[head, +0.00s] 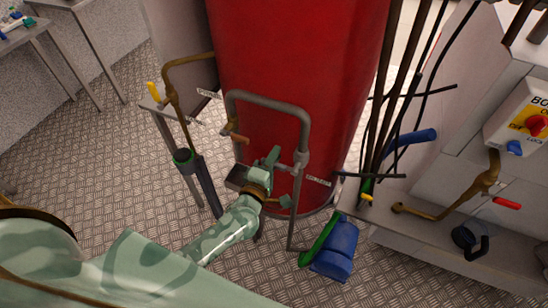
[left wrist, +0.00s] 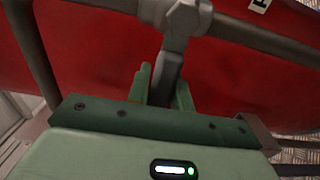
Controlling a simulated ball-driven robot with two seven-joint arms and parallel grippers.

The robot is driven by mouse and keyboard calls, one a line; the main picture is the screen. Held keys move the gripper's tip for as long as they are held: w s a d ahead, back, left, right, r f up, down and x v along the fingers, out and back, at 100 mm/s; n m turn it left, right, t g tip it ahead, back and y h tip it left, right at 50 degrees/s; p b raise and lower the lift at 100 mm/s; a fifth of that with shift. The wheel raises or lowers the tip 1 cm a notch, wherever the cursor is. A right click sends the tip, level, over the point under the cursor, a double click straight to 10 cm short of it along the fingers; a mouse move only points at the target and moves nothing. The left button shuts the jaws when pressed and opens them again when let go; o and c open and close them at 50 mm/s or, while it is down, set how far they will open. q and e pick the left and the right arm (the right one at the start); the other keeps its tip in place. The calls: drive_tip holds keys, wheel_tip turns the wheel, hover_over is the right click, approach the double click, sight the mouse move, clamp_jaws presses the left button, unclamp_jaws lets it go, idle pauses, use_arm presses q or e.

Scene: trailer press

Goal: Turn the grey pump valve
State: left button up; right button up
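The grey pump valve (head: 301,160) sits on a grey bent pipe in front of a red tank. In the left wrist view the valve body (left wrist: 178,16) is at the top, with its grey handle (left wrist: 168,72) reaching down between my fingers. My left gripper (head: 274,178) is at the valve. In the left wrist view its two green fingers (left wrist: 165,92) stand close on either side of the handle and seem shut on it. The handle's lower end is hidden by the gripper. My right gripper is not in view.
The large red tank (head: 295,70) stands right behind the pipe. Brown pipes, a yellow-handled valve (head: 154,91) and a dark green-topped pipe (head: 199,180) are left. Patterned floor shows at left.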

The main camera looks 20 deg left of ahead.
use_arm(q)
clamp_jaws()
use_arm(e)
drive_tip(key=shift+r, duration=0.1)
